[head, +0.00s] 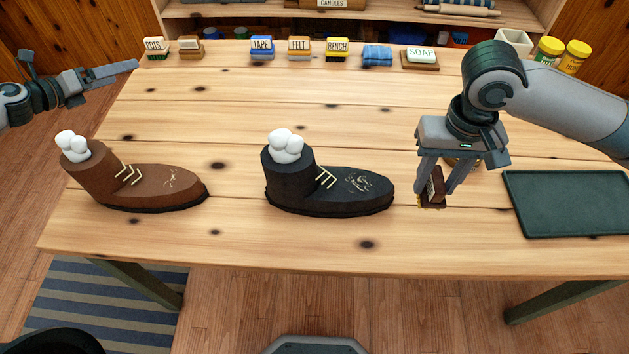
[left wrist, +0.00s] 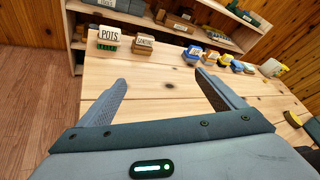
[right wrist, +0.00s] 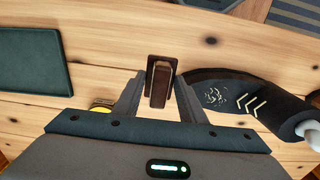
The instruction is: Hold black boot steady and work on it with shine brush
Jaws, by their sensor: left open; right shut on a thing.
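The black boot (head: 330,190) stands on the table's middle, toe to the right, with white stuffing in its top and pale laces. In the right wrist view the boot (right wrist: 235,95) is at the right. My right gripper (head: 436,188) is shut on a dark brown brush (head: 432,194), just right of the boot's toe and apart from it. The brush (right wrist: 160,85) sits between the fingertips in the right wrist view; any label cannot be read. My left gripper (head: 132,68) is open and empty over the table's left edge; its fingers (left wrist: 165,88) are spread.
A brown boot (head: 145,187) stands left of the black one. A dark green tray (head: 570,205) lies at the right. Labelled brushes, a blue cloth (head: 377,56) and soap (head: 420,56) line the back. A yellow round item (right wrist: 100,107) is beside my right gripper.

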